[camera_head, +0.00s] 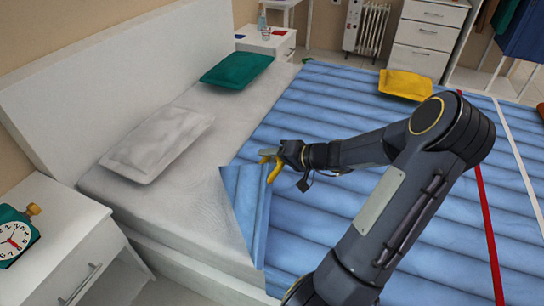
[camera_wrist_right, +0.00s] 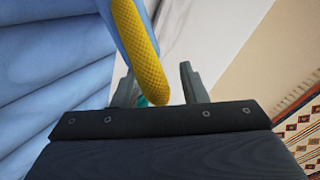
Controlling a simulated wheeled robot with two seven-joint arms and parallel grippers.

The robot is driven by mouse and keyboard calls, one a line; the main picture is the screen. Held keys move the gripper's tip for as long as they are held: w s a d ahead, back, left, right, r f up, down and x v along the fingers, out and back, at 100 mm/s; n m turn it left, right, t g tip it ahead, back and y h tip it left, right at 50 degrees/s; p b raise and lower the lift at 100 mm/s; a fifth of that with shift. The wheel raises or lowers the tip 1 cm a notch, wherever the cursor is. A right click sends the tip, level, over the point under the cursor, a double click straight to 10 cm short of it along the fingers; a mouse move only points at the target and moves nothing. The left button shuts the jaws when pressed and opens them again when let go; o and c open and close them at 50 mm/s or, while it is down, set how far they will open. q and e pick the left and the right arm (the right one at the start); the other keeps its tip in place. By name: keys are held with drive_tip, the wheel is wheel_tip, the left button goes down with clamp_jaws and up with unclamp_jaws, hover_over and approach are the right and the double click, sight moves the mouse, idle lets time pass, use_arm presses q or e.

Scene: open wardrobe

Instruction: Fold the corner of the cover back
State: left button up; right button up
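The blue quilted cover (camera_head: 330,110) lies over the right part of the bed. Its near-left corner shows as a turned flap (camera_head: 243,195), lying toward the white sheet (camera_head: 190,210). A yellow textured tab (camera_wrist_right: 138,45) sits along blue cloth in the right wrist view. It shows as yellow bits at my right gripper in the head view (camera_head: 274,172). My right gripper (camera_wrist_right: 158,85) has its dark fingers apart, with the tab's end between or in front of them; I cannot tell whether they touch it. My left gripper is in no view.
A grey pillow (camera_head: 158,143) and a green pillow (camera_head: 237,69) lie by the headboard (camera_head: 120,70). A nightstand (camera_head: 65,240) with a clock (camera_head: 15,235) stands near left. A yellow cushion (camera_head: 405,84) lies on the cover's far side. A patterned rug (camera_wrist_right: 300,125) shows below.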

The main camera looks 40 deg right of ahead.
drive_tip(key=p+v, duration=0.1)
drive_tip(key=v, duration=0.6)
drive_tip(key=shift+s, duration=0.35)
drive_tip(key=shift+d+r, duration=0.1)
drive_tip(key=p+v, duration=0.4)
drive_tip(key=v, duration=0.4)
drive_tip(key=shift+s+r+p, duration=0.2)
drive_tip(key=shift+r+p, duration=0.15)
drive_tip(key=shift+p, duration=0.05)
drive_tip(key=shift+w+a+r+p, duration=0.25)
drive_tip(key=shift+a+r+p, duration=0.25)
drive_tip(key=shift+r, duration=0.2)
drive_tip(key=shift+w+a+r+p, duration=0.2)
drive_tip(key=shift+a+r+p, duration=0.2)
drive_tip(key=shift+a+r, duration=0.25)
drive_tip(key=shift+w+a+r+p, duration=0.25)
drive_tip(key=shift+a+r+p, duration=0.25)
drive_tip(key=shift+r, duration=0.3)
drive_tip(key=shift+a, duration=0.1)
